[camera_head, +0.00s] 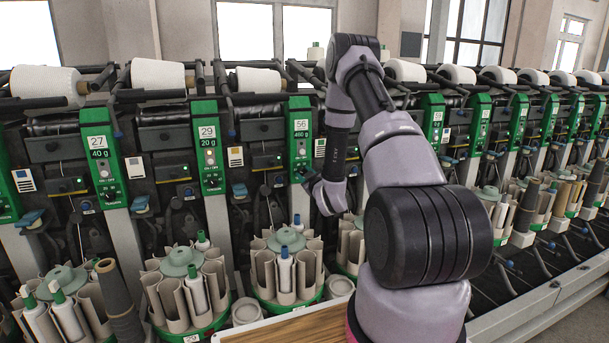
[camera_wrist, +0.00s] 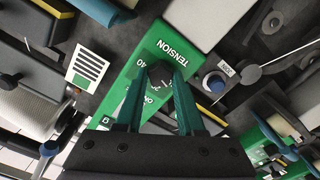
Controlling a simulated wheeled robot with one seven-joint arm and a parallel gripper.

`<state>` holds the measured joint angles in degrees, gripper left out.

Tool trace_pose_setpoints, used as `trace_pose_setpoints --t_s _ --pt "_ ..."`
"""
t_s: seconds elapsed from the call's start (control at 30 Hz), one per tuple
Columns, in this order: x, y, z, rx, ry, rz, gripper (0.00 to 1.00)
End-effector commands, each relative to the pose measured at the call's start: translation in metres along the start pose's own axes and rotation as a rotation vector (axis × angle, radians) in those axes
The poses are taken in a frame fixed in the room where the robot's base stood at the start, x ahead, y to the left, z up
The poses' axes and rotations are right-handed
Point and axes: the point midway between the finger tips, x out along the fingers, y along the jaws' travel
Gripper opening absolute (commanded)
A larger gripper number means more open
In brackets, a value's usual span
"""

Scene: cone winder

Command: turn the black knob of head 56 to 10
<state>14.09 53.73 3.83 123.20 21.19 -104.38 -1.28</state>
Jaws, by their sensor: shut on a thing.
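Head 56 has a green panel (camera_head: 300,122) in the middle of the head view, with a display that seems to read 460 g. My gripper (camera_head: 306,176) is at the lower part of this panel. In the wrist view the two teal fingers of my gripper (camera_wrist: 160,72) close on the black knob (camera_wrist: 159,76) below the word TENSION. The fingers cover most of the knob, and its pointer cannot be made out. The number 40 shows on the dial beside the left fingertip; the other dial marks are partly hidden.
Head 29 (camera_head: 208,145) and head 27 (camera_head: 101,155) stand to the left, with more heads to the right. A blue-capped knob (camera_wrist: 214,83) sits right of the panel in the wrist view. A bobbin carousel (camera_head: 286,265) stands below head 56.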

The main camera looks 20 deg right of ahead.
Motion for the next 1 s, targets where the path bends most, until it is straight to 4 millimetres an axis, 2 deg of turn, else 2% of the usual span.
trace_pose_setpoints --t_s 0.63,0.67,0.7,0.73,1.0 --pt "-0.0005 -0.0008 0.0004 -0.052 -0.001 -0.001 0.00" --pt "-0.0005 -0.0008 0.0004 -0.052 -0.001 -0.001 0.45" --pt "-0.0005 -0.0008 0.0004 -0.052 -0.001 -0.001 0.60" --pt "-0.0005 -0.0008 0.0004 -0.052 -0.001 -0.001 0.67" --pt "-0.0003 -0.0004 0.0002 -0.051 -0.001 -0.001 0.67"
